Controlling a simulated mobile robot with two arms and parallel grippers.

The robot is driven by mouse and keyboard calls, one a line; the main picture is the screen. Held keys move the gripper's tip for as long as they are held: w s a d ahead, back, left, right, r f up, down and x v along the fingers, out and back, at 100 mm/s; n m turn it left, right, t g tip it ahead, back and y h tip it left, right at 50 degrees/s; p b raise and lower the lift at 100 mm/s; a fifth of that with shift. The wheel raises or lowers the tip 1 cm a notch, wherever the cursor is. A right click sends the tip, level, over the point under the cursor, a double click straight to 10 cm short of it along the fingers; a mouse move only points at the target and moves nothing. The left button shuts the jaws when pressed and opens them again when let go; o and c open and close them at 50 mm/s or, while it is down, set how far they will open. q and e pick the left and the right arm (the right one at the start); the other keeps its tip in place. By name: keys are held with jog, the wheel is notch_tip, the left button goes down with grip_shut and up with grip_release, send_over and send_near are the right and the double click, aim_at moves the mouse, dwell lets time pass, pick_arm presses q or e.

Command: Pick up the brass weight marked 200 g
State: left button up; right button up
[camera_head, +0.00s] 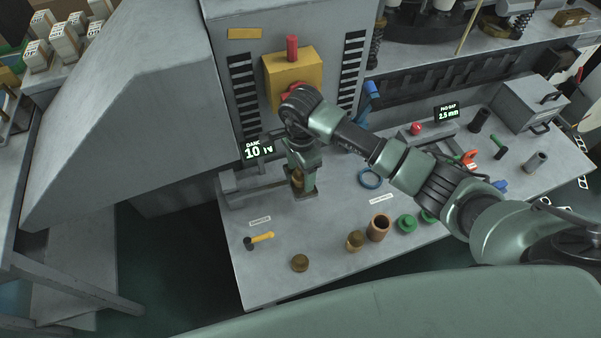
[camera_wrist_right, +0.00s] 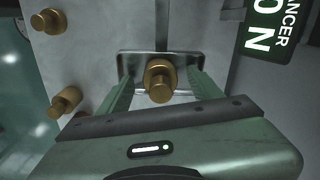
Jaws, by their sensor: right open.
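A brass weight (camera_wrist_right: 160,80) with a round knob stands on a small metal plate (camera_wrist_right: 127,60) in the right wrist view. My right gripper (camera_wrist_right: 158,86) is open, with one finger on each side of this weight and a gap to it. In the head view this weight (camera_head: 297,178) is partly hidden by my right gripper (camera_head: 303,183). Two other brass weights stand on the bench, one near the front edge (camera_head: 300,263) and one beside a copper-coloured cup (camera_head: 355,241). No mass marking is readable on any weight. My left gripper is not in view.
A hammer with a yellow handle (camera_head: 260,239) lies left on the bench (camera_head: 330,270). The copper-coloured cup (camera_head: 379,229) and green knobbed pieces (camera_head: 406,223) stand at the front. A blue ring (camera_head: 370,179) lies behind them. A lit display (camera_head: 258,150) is close left of my gripper.

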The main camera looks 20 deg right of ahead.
grip_shut()
